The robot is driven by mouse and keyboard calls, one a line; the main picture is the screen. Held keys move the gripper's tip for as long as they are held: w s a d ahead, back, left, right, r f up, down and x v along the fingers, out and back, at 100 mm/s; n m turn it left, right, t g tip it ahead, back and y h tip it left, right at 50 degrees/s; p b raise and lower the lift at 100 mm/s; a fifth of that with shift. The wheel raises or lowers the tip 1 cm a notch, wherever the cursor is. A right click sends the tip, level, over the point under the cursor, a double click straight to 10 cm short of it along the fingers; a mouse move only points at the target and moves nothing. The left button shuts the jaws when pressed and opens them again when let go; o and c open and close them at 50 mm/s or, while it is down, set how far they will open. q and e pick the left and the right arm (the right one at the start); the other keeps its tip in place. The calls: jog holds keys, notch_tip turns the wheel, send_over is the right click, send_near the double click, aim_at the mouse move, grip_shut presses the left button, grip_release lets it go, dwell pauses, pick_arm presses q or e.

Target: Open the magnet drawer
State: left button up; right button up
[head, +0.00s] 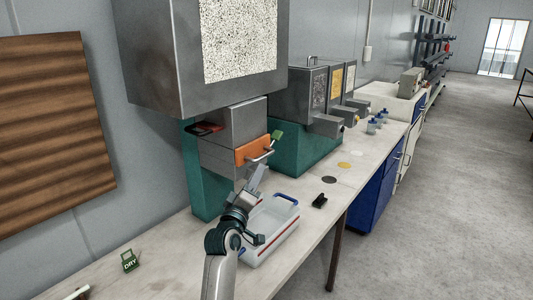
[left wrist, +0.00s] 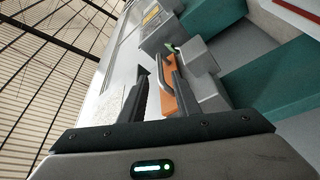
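The magnet drawer has an orange front (head: 252,150) with a pale bar handle (head: 262,156). It sits in a grey metal housing (head: 220,158) under a large grey hopper box. The drawer looks shut, its front close against the housing. My left gripper (head: 260,174) is just below and in front of the handle in the head view. My right gripper is out of view.
A white tray with blue handles (head: 282,205) stands below my left gripper. A black clip-like object (head: 320,201) lies right of it. A green DRY tag (head: 129,261) lies front left. A green tag (head: 277,137) and red-black item (head: 205,129) are near the drawer.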

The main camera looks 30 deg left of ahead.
aim_at(267, 155)
pick_arm(q)
jog(key=p+x, duration=0.2)
jog(key=x, duration=0.9)
jog(key=shift+d, duration=0.1)
grip_shut()
